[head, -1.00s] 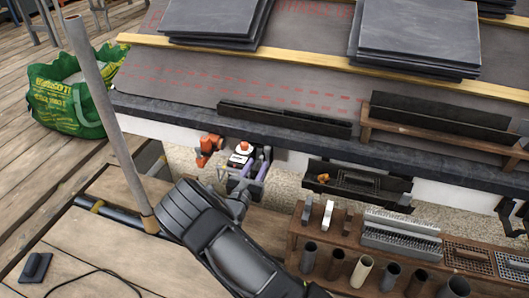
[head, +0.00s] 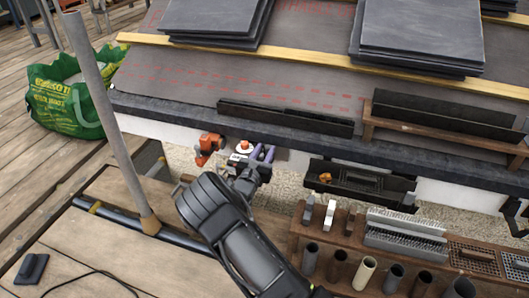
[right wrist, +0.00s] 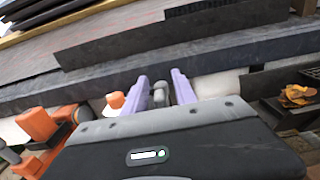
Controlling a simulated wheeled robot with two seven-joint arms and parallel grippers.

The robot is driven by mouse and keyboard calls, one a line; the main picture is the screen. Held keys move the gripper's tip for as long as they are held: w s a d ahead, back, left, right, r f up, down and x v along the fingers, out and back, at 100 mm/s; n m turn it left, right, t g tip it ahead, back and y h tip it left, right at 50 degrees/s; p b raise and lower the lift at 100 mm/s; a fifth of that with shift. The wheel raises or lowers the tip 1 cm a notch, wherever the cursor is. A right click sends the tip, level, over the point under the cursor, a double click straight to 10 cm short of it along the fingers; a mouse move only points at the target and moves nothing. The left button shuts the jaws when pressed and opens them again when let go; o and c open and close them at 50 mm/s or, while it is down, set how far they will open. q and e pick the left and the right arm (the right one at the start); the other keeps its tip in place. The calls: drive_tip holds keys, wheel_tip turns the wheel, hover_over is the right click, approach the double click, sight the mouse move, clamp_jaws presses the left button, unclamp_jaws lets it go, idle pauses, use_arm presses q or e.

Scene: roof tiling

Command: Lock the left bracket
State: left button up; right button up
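My right gripper (head: 264,153) is at the edge of the roof, below the dark eaves board. Its two purple fingers (right wrist: 160,86) stand apart in the right wrist view, with a small grey knob (right wrist: 160,93) showing between them. I cannot tell whether they touch it. An orange bracket part (head: 207,149) is left of the gripper, and it also shows at the left of the wrist view (right wrist: 38,124). A round orange-topped white piece (head: 244,147) sits closer to the fingers. My gripper body hides what is below. My left gripper is not in view.
A dark tray (head: 355,185) with a small orange-brown item hangs right of the gripper. A wooden rack (head: 292,240) with tubes and tools stands in front at the right. A grey pole (head: 106,120) rises at the left. Slate stacks (head: 415,35) lie on the roof.

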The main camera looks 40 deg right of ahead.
clamp_jaws()
drive_tip(key=shift+s+m, duration=0.15)
drive_tip(key=shift+m, duration=0.25)
idle(0.4)
drive_tip(key=shift+s+d+f+m, duration=0.35)
drive_tip(key=shift+s+f+m, duration=0.25)
drive_tip(key=shift+m, duration=2.25)
drive_tip(key=shift+s+d+f+m, duration=0.45)
drive_tip(key=shift+f+m, duration=0.35)
drive_tip(key=shift+m, duration=2.1)
drive_tip(key=shift+s+d+f+m, duration=0.3)
drive_tip(key=shift+s+f+m, duration=0.3)
drive_tip(key=shift+m, duration=2.25)
drive_tip(key=shift+w+f, duration=0.1)
